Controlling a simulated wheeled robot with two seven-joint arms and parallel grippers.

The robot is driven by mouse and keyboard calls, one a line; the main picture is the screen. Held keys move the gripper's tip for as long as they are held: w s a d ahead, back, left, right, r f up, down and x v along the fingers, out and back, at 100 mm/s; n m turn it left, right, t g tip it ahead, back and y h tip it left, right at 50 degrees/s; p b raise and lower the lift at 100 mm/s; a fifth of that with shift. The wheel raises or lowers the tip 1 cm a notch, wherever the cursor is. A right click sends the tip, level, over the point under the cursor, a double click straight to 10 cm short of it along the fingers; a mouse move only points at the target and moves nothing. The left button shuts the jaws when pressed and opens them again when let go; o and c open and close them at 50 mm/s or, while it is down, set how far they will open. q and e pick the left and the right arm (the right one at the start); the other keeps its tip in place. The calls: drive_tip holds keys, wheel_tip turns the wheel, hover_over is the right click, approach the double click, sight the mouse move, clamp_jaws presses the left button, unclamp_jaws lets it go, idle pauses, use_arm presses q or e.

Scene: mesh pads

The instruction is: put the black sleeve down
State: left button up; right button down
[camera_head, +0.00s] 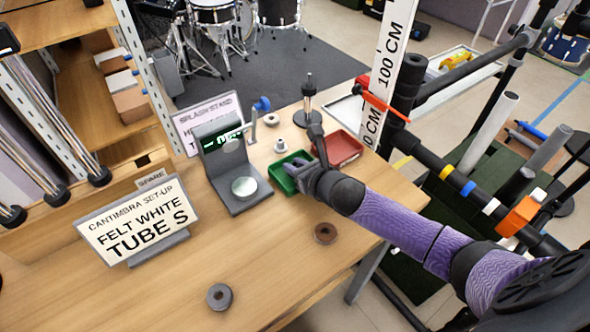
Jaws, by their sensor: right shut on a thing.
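My right gripper (300,175) reaches in from the right, low over the green tray (279,183) beside the scale. It is shut on a small dark thing, taken to be the black sleeve; the gripper's dark parts hide most of it, so its shape and whether it touches the tray cannot be told. The grey scale (227,190) has a round silver plate (244,187) with nothing seen on it and a lit green display. A red tray (345,147) lies just beyond the gripper. My left gripper is not in view.
A sign (138,222) stands at left. The front table is mostly clear.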

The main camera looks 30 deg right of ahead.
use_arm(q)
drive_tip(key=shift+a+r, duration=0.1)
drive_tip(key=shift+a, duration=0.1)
use_arm(e)
drive_tip(key=shift+r, duration=0.1)
drive_tip(key=c, duration=0.6)
unclamp_jaws()
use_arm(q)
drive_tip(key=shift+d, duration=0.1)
use_arm(e)
drive_tip(key=shift+s+r+p, duration=0.2)
drive_tip(key=shift+p, duration=0.1)
drive_tip(key=p+v, duration=0.4)
drive_tip(key=v, duration=0.6)
drive_tip(key=shift+s+d, duration=0.1)
drive_tip(key=shift+s, duration=0.2)
drive_tip(key=shift+s+r+p, duration=0.15)
drive_tip(key=shift+s+p, duration=0.15)
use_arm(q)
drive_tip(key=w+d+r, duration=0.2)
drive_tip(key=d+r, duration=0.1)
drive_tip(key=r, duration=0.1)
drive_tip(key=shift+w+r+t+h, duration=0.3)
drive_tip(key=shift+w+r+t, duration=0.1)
use_arm(e)
drive_tip(key=shift+s+d, duration=0.1)
drive_tip(key=shift+s, duration=0.05)
